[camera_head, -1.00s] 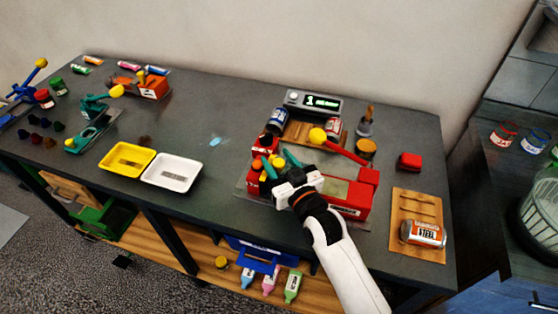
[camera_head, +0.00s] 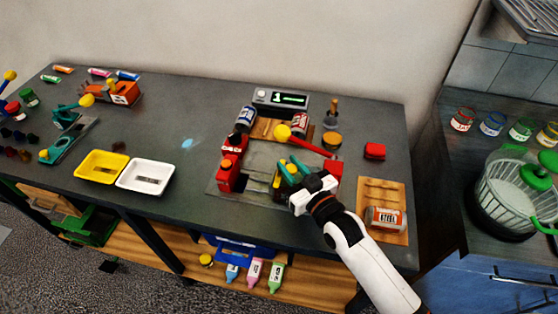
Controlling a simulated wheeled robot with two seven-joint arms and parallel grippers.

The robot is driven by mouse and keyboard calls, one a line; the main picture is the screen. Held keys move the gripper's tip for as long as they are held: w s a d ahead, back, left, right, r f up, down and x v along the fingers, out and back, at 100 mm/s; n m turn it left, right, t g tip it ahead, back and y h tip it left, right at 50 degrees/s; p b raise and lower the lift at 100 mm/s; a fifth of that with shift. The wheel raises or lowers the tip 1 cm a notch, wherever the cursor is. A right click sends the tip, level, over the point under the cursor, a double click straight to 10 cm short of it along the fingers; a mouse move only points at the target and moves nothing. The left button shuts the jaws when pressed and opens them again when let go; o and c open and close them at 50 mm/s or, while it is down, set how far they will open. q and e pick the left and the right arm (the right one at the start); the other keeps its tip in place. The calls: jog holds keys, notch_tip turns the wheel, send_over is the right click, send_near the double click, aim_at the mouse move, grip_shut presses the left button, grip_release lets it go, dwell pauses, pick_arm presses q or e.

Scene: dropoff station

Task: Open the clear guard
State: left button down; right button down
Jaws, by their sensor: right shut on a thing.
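The red machine (camera_head: 229,166) stands on the dark bench, with red blocks at its left and right and a grey bed (camera_head: 262,156) between them. A red lever with a yellow knob (camera_head: 283,132) lies across its back. The clear guard is hard to make out; its pane cannot be told from the bed. My right gripper (camera_head: 289,171) reaches in from the lower right, its teal fingers over the middle-right of the bed. It is shut on a small dark and yellow upright piece (camera_head: 277,183), seemingly the guard's handle, partly hidden by the fingers.
A display box (camera_head: 281,99) and jars stand behind the machine.

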jog(key=shift+d, duration=0.1)
jog(key=shift+a, duration=0.2)
pick_arm(q)
jog(key=shift+a+f, duration=0.1)
pick_arm(e)
jog(key=c, duration=1.2)
grip_release()
jog(key=shift+w, duration=0.1)
jog(key=shift+o, duration=0.2)
pick_arm(q)
jog(key=shift+w+f+b, duration=0.1)
jog(key=shift+f+b, duration=0.85)
jog(key=shift+b, duration=0.05)
pick_arm(e)
jog(key=v, duration=1.2)
